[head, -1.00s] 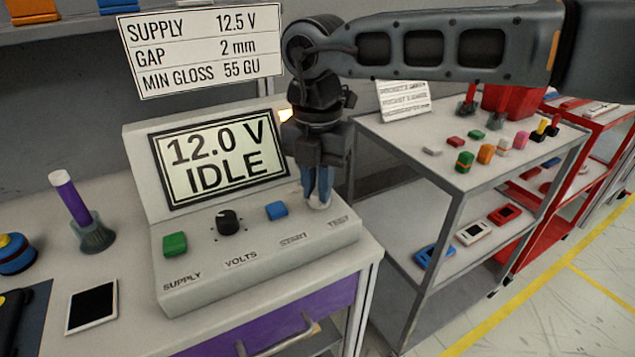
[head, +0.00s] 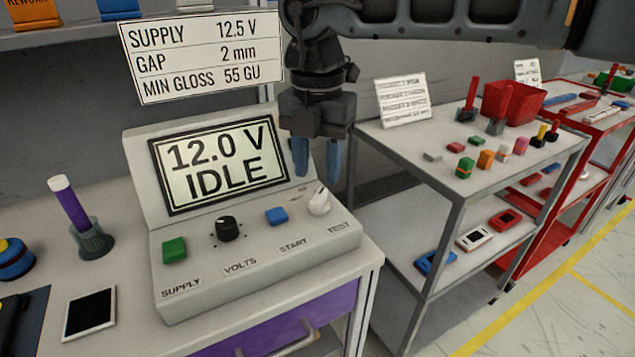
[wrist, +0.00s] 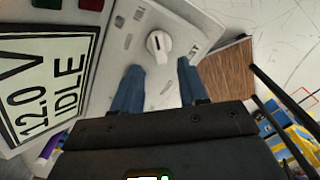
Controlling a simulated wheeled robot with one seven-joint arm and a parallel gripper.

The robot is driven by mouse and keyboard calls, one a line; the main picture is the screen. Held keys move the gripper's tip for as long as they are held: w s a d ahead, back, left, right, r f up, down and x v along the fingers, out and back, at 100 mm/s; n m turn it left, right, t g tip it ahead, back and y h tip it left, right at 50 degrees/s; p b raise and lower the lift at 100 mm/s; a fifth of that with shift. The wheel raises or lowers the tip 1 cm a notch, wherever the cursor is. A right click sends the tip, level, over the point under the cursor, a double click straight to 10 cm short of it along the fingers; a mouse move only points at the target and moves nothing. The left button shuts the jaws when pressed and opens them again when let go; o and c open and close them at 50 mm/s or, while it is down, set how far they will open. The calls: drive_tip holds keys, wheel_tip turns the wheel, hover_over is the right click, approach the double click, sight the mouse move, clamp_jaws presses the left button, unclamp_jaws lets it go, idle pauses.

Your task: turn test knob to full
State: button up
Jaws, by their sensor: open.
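The test knob (head: 319,202) is a white knob with a raised grip, at the right end of the sloped panel of the grey console (head: 200,290). It also shows in the wrist view (wrist: 159,44), ahead of my fingertips. My gripper (head: 316,170) has blue fingers, points down and is open and empty. It is above and behind the knob, apart from it. The console screen (head: 218,163) reads 12.0 V IDLE. The small print around the knob is too blurred to read.
A black volts knob (head: 228,229), a blue start button (head: 277,215) and a green supply button (head: 174,250) share the panel. A sign (head: 200,55) hangs above the screen. A grey cart (head: 440,185) with small parts stands to the right.

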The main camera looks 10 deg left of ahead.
drive_tip(key=shift+r, duration=1.4)
